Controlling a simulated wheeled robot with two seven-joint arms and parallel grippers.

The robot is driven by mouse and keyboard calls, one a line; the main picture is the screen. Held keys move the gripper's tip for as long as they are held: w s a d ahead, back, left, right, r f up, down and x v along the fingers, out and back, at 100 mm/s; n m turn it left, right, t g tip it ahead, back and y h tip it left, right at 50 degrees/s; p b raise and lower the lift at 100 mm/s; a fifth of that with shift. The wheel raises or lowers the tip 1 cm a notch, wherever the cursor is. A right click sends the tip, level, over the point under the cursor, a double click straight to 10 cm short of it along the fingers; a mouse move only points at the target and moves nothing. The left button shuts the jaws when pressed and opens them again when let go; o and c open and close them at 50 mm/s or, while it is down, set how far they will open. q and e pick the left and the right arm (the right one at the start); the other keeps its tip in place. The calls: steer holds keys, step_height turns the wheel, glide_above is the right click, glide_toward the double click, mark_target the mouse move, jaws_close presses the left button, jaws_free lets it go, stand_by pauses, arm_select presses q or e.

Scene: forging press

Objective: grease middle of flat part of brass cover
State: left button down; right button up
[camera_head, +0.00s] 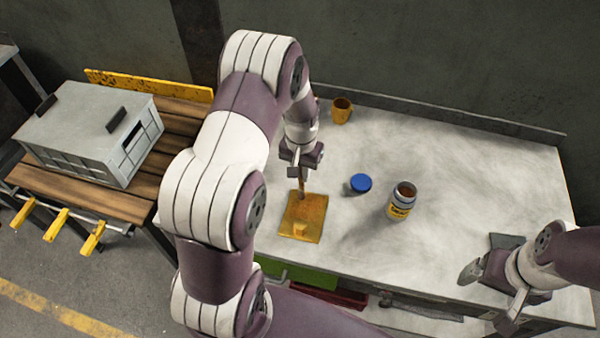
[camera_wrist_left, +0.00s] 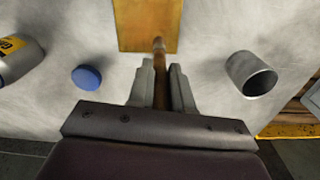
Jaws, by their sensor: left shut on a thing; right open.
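The brass cover (camera_head: 308,212) lies flat on the grey worktable, a yellowish plate with a small raised block near its front edge. Its flat part also shows in the left wrist view (camera_wrist_left: 148,20). My left gripper (camera_head: 301,170) is shut on a brown stick-like brush (camera_wrist_left: 158,75), held pointing down. The brush tip is at the back part of the cover; whether it touches cannot be told. An open grease jar (camera_head: 400,203) with a yellow label stands to the right. Its blue lid (camera_head: 361,183) lies beside it. My right gripper (camera_head: 490,295) is open and empty at the table's front right.
A yellow-brown cup (camera_head: 341,110) stands at the back of the worktable (camera_head: 480,180); a grey metal cup (camera_wrist_left: 252,74) shows in the left wrist view. A grey box (camera_head: 90,130) sits on a wooden bench at the left. The table's right half is mostly clear.

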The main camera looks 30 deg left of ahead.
arm_select(q)
steer(key=shift+w, duration=0.2)
steer(key=shift+p, duration=0.3)
steer(key=shift+s+r, duration=0.1)
steer(key=shift+s, duration=0.35)
steer(key=shift+p, duration=0.35)
stand_by(0.5)
